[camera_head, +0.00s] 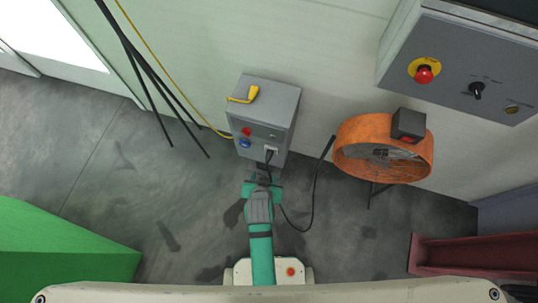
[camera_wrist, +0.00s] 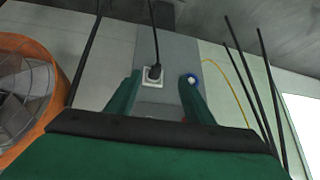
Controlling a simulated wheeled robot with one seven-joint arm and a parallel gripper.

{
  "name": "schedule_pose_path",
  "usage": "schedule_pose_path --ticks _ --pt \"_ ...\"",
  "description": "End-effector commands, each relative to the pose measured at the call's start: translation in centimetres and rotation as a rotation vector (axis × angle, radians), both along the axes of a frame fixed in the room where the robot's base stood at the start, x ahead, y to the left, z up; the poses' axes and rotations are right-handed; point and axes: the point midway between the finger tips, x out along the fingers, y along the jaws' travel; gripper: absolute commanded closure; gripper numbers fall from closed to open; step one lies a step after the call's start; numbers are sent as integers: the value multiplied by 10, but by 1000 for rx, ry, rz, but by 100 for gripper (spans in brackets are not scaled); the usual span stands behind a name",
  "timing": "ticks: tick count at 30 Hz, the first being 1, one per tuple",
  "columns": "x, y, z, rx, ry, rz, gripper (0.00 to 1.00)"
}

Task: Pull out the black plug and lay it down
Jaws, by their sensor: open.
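The black plug (camera_head: 269,152) sits in a white socket on the front of the grey box (camera_head: 280,100). In the wrist view the plug (camera_wrist: 153,74) is in the white socket (camera_wrist: 150,84), with its black cable running to the top edge. My gripper (camera_head: 262,184) is in front of the box, just below the plug in the head view. In the wrist view my gripper (camera_wrist: 160,80) is open and empty, its two green fingers on either side of the socket in the picture. The gap in depth to the plug is hard to tell.
A yellow plug (camera_head: 253,93) lies on top of the box. Red (camera_head: 246,131) and blue (camera_head: 244,143) sockets are on its front. The black cable (camera_head: 313,195) loops over the floor towards the orange fan (camera_head: 350,135). Bare floor (camera_head: 160,195) lies left.

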Motion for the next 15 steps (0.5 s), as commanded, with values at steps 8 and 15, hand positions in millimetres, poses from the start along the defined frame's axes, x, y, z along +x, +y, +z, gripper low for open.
schedule_pose_path --ticks 8,15 --pt "60 -1 0 -5 187 -93 52" --pt "77 -1 5 -10 268 -135 52"
